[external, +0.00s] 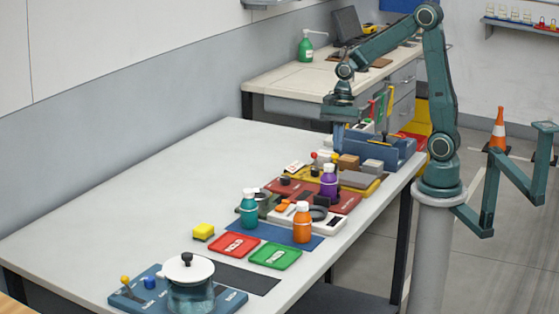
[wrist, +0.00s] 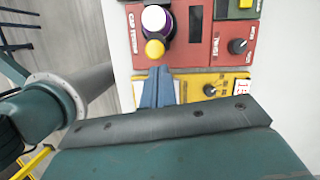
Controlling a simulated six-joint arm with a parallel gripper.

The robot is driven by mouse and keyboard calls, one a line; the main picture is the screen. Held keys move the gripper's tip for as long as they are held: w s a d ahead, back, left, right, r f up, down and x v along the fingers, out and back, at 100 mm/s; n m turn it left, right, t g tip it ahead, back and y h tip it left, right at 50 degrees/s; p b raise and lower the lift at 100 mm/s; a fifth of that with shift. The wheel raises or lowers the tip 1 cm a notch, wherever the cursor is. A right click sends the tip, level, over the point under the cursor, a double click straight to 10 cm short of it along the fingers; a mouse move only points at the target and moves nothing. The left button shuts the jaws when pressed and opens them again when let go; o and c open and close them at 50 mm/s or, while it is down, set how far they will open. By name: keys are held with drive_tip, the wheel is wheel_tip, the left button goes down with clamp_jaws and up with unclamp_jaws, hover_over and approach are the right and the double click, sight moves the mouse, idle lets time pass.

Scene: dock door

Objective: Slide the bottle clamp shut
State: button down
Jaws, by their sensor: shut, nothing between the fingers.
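A purple bottle with a white cap (wrist: 154,18) stands upright on a red panel (wrist: 200,52); it also shows in the external view (external: 328,183). Dark parts beside the bottle look like the bottle clamp, mostly hidden from above. A round yellow knob (wrist: 154,49) sits just in front of the bottle in the wrist view. I cannot tell how far the clamp is open. My gripper (wrist: 158,82) is shut and empty, its blue-grey fingers pointing toward the yellow knob. In the external view my gripper (external: 338,132) is above the blue fixture, beyond the bottle.
A yellow panel (wrist: 215,86) with a black dial lies beside the red panel. A blue fixture (external: 400,148) stands at the table's far end. An orange bottle (external: 302,225) and a teal bottle (external: 249,210) stand nearer. The table's left side is clear.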

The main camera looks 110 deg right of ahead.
drive_tip(key=s+d+v, duration=0.1)
drive_tip(key=d+v, duration=0.1)
drive_tip(key=v, duration=0.9)
drive_tip(key=shift+s+f, duration=0.15)
drive_tip(key=shift+s, duration=0.25)
drive_tip(key=a+r+n+h, duration=0.1)
drive_tip(key=a+n+h, duration=0.1)
drive_tip(key=a+n, duration=0.85)
drive_tip(key=s+a+n+t, duration=0.3)
drive_tip(key=s+a+n, duration=0.2)
drive_tip(key=a+n, duration=0.4)
drive_tip(key=n, duration=0.5)
drive_tip(key=shift+s+f+n+t+h, duration=0.25)
drive_tip(key=shift+s+n+t+h, duration=0.05)
drive_tip(key=shift+n+h, duration=0.1)
